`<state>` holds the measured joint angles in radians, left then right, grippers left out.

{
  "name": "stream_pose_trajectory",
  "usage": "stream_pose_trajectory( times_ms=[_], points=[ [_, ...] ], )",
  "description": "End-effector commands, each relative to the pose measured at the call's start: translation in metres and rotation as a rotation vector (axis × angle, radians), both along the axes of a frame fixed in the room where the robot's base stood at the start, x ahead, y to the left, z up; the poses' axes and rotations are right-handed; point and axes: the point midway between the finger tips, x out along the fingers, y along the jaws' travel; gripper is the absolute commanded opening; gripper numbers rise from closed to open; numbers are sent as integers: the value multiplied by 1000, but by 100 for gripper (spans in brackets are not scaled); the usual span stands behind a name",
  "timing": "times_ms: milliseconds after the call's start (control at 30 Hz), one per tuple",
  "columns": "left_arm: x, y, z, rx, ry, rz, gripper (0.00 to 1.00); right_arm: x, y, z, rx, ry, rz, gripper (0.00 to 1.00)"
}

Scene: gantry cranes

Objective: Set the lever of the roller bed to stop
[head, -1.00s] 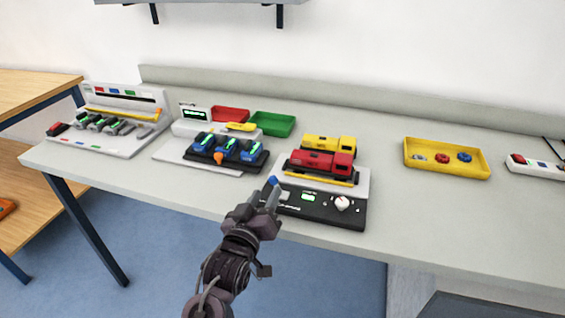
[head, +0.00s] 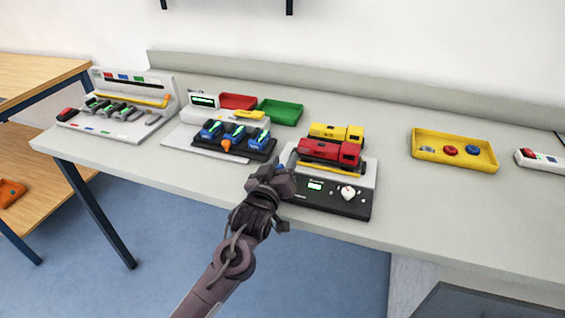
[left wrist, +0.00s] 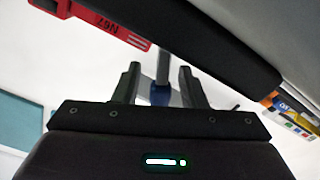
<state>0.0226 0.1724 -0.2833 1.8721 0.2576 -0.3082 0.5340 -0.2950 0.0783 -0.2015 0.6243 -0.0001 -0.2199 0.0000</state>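The roller bed's black front panel (head: 328,199) stands near the table's front edge, with a small green display and a white round knob (head: 348,193). My left gripper (head: 276,170) is over the panel's left end and hides that part in the head view. In the left wrist view, a grey post with a blue part (left wrist: 160,94), seemingly the lever, stands between the two dark fingers of the left gripper (left wrist: 158,84). The fingers are apart, with a gap visible on each side of it. The lever's setting cannot be read. My right gripper is not in view.
A red truck (head: 330,152) and a yellow truck (head: 337,132) are just behind the panel. A blue-block unit (head: 236,140) stands to the left, with red and green trays behind. A yellow tray (head: 453,163) lies right. The table between is clear.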

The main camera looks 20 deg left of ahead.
Motion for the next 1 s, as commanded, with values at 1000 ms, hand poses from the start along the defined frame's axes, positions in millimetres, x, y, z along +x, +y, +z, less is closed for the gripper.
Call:
stream_pose_trajectory(
  times_ms=[1000],
  points=[
    [-1, -21, 5, 440, -15, 1, 0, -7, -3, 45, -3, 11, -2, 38]
  ],
)
